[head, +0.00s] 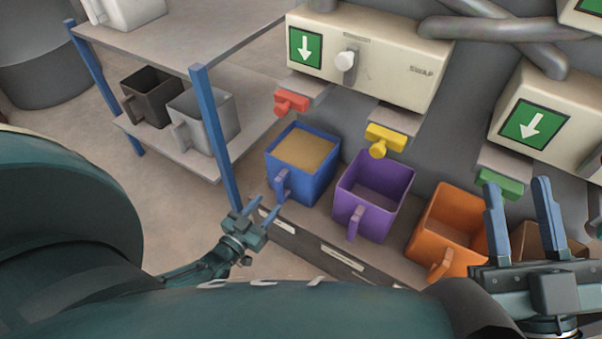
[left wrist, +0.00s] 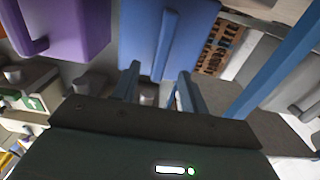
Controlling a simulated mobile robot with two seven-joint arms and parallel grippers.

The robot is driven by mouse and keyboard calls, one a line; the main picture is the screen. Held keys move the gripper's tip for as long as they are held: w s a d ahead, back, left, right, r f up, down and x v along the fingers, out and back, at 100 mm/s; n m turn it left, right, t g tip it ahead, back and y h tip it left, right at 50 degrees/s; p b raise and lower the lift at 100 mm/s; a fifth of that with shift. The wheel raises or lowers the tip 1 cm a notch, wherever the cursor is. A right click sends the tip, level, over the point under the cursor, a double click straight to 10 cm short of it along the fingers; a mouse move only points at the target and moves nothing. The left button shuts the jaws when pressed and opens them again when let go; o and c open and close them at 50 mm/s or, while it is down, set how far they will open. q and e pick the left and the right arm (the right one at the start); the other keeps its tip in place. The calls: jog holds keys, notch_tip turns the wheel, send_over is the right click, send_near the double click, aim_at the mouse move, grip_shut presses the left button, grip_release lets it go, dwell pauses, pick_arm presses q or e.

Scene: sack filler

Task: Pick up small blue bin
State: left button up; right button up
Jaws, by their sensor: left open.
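The small blue bin (head: 318,184) stands on the grey ledge under the machine, filled with tan material, its handle (head: 282,186) facing me. My left gripper (head: 263,210) is open and empty, just in front of and below that handle. In the left wrist view the blue bin (left wrist: 190,42) is upside down, its handle ahead of the fingers of my left gripper (left wrist: 158,88); I see no contact.
A purple bin (head: 373,199) stands right of the blue one, then an orange bin (head: 441,232) and a brown bin (head: 550,240). A shelf with a blue post (head: 216,135) is close at left, holding black (head: 151,97) and grey bins (head: 212,115). Red (head: 291,102) and yellow taps (head: 385,139) hang above.

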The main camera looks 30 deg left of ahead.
aim_at(277, 191)
pick_arm(q)
jog(key=w+b, duration=0.1)
jog(key=w, duration=0.2)
jog(key=shift+w+d, duration=0.1)
jog(key=shift+w, duration=0.2)
jog(key=w+b, duration=0.2)
jog(key=w, duration=0.1)
jog(key=shift+w, duration=0.3)
jog(key=shift+w+d+r, duration=0.1)
jog(key=shift+w, duration=0.35)
grip_shut()
pick_arm(e)
jog(key=shift+s+d+r+n+y, duration=0.1)
jog(key=shift+s+r+n+y, duration=0.1)
jog(key=shift+r+n+y, duration=0.95)
jog(key=shift+s+d+r+n+y, duration=0.1)
jog(key=shift+s+r+n+y, duration=0.1)
jog(key=shift+r+n+y, duration=0.9)
jog(key=shift+f+n+y, duration=0.25)
pick_arm(q)
jog(key=shift+r, duration=0.15)
